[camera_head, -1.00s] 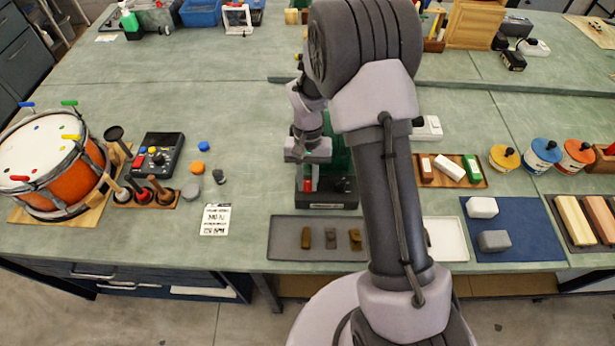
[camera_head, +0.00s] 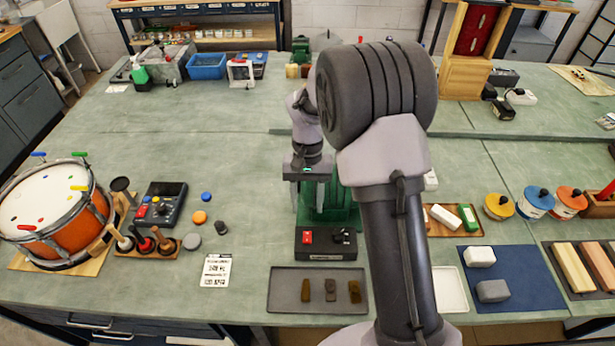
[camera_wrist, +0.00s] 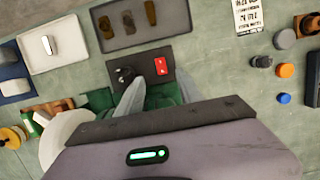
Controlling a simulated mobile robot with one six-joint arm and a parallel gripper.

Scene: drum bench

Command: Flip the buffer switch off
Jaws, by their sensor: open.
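The black control box (camera_head: 343,250) sits on the bench in front of the green machine (camera_head: 338,216). Its red switch (camera_head: 307,237) is on the left, and a black knob is on the right. In the wrist view the red switch (camera_wrist: 161,66) shows beyond the fingertips, with the black knob (camera_wrist: 124,75) to its left. I cannot tell which way the switch is set. My gripper (camera_head: 308,188) is open and empty, above and behind the box, apart from the switch. Its two fingers (camera_wrist: 160,84) also show in the wrist view. My arm hides part of the machine's right side.
A grey tray (camera_head: 285,303) with several small pieces lies in front of the box. To the left are a card (camera_head: 215,271), coloured knobs, a button panel (camera_head: 161,204) and a drum (camera_head: 58,212).

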